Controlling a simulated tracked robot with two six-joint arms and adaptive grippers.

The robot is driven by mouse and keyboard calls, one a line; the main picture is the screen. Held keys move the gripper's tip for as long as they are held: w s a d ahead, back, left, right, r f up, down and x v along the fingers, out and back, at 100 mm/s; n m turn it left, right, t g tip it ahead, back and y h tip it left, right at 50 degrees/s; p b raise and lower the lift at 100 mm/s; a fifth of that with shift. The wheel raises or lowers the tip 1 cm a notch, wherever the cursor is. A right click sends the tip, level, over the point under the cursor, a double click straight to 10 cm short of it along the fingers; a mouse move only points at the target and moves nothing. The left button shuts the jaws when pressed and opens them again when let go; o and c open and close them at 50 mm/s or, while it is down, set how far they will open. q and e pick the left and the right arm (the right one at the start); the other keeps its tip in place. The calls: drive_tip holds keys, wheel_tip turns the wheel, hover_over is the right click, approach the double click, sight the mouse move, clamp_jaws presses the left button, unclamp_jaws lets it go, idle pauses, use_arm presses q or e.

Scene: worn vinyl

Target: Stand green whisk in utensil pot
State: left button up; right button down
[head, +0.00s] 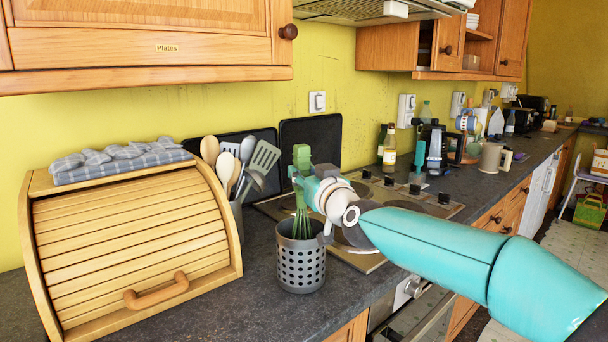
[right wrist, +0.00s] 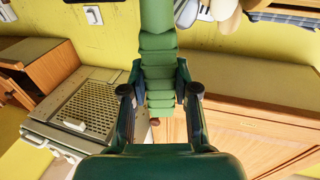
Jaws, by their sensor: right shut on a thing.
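The green whisk (head: 301,222) is upright in the head view, wires down. Its wires reach into the mouth of the dark grey perforated utensil pot (head: 301,268); their lower ends are hidden by the front rim. I cannot tell whether they touch the bottom. My right gripper (head: 312,185) is above the pot, shut on the whisk's handle. In the right wrist view the ribbed green handle (right wrist: 160,62) lies between the two fingers of the gripper (right wrist: 160,92). My left gripper is not in view.
A wooden bread bin (head: 135,245) with a cloth on top stands at left. A holder of spoons and spatulas (head: 238,170) stands behind the pot. A hob (head: 400,195) lies to the right, with bottles (head: 390,150) behind. Dark worktop (head: 265,315) in front is clear.

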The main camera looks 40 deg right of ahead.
drive_tip(key=shift+f+b, duration=1.25)
drive_tip(key=shift+f, duration=0.25)
drive_tip(key=c, duration=0.8)
unclamp_jaws()
drive_tip(key=shift+r, duration=0.1)
drive_tip(key=v, duration=1.2)
